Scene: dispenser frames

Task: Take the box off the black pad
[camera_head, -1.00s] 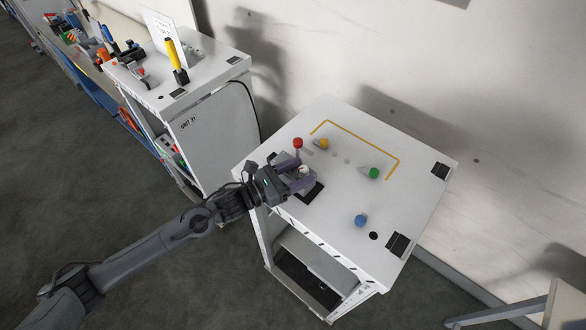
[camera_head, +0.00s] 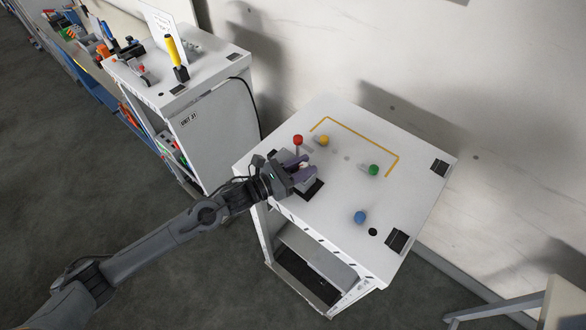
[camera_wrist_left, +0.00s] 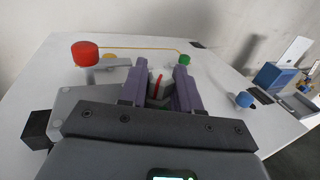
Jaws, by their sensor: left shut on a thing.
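My left gripper (camera_head: 303,165) is over the near left part of the white table top. It is shut on a small whitish box with a red stripe (camera_wrist_left: 157,86), which shows between the purple fingers in the left wrist view. In the head view the fingers mostly hide the box. The black pad (camera_head: 314,191) lies on the table top just beside and below the fingers, partly covered by the gripper. I cannot tell whether the box still touches the pad. My right gripper is not in view.
A red knob (camera_head: 298,140) stands close behind the gripper, with a yellow knob (camera_head: 323,140) beside it. A green knob (camera_head: 373,170) and a blue knob (camera_head: 360,217) are farther right. A yellow line (camera_head: 362,138) marks the back. Another cabinet (camera_head: 215,130) stands left.

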